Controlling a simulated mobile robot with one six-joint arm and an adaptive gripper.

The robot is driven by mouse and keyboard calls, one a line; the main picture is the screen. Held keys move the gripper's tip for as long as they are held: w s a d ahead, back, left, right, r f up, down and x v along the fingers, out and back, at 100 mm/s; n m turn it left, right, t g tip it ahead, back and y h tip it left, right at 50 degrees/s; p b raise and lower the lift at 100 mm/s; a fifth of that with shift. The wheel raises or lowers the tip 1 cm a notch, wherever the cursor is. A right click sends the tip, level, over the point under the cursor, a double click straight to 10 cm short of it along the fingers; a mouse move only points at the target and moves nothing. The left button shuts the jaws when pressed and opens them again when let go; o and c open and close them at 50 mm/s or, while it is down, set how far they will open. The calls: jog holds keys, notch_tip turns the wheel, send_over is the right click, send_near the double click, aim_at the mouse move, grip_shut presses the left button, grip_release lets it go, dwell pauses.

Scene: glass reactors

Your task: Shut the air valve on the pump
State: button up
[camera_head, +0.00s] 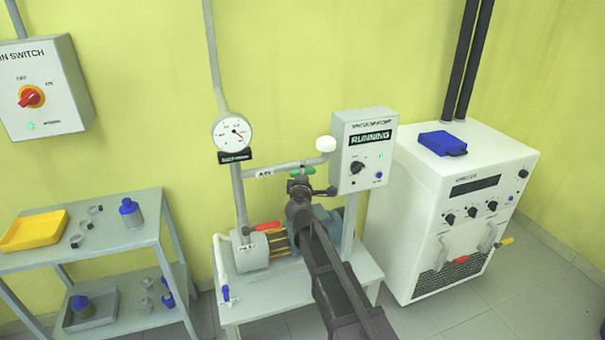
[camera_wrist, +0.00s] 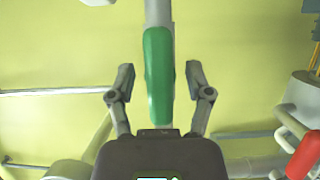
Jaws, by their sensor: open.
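The air valve's green handle (camera_head: 309,170) shows on the grey pipe above the pump, just right of the AIR label (camera_head: 264,173). It lies roughly along the pipe. My gripper (camera_head: 299,188) is just below and in front of it, partly hiding the handle and the pump (camera_head: 255,252). In the wrist view the green handle (camera_wrist: 159,75) stands upright in the picture between the two spread fingers of my gripper (camera_wrist: 160,88). Gaps show on both sides, with no visible grip. I cannot tell how deep the handle sits between the fingers.
A red-handled valve (camera_head: 268,226) sits left of my gripper; a red handle (camera_wrist: 303,155) shows lower right in the wrist view. The controller box (camera_head: 364,150) reading RUNNING is close on the right. A gauge (camera_head: 232,133) and white cap (camera_head: 326,144) stand above. The chiller (camera_head: 460,205) is farther right.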

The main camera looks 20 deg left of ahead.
grip_shut()
jog(key=shift+r+m, duration=0.1)
jog(key=shift+m, duration=0.2)
jog(key=shift+m+g+p, duration=0.6)
jog(key=shift+m+p, duration=0.6)
jog(key=m+g+p, duration=0.2)
jog(key=m, duration=0.2)
jog(key=shift+y, duration=0.3)
jog(key=m+g+y+p, duration=0.1)
jog(key=m+p, duration=0.1)
jog(key=m, duration=0.1)
jog(key=shift+g, duration=0.4)
jog(key=shift+s+m+g+y+p, duration=0.1)
jog(key=shift+m+g+y+p, duration=0.1)
jog(key=shift+m+g+y, duration=0.45)
jog(key=shift+m+g+y+p, duration=0.15)
jog(key=shift+m+y, duration=0.2)
jog(key=shift+m, duration=0.7)
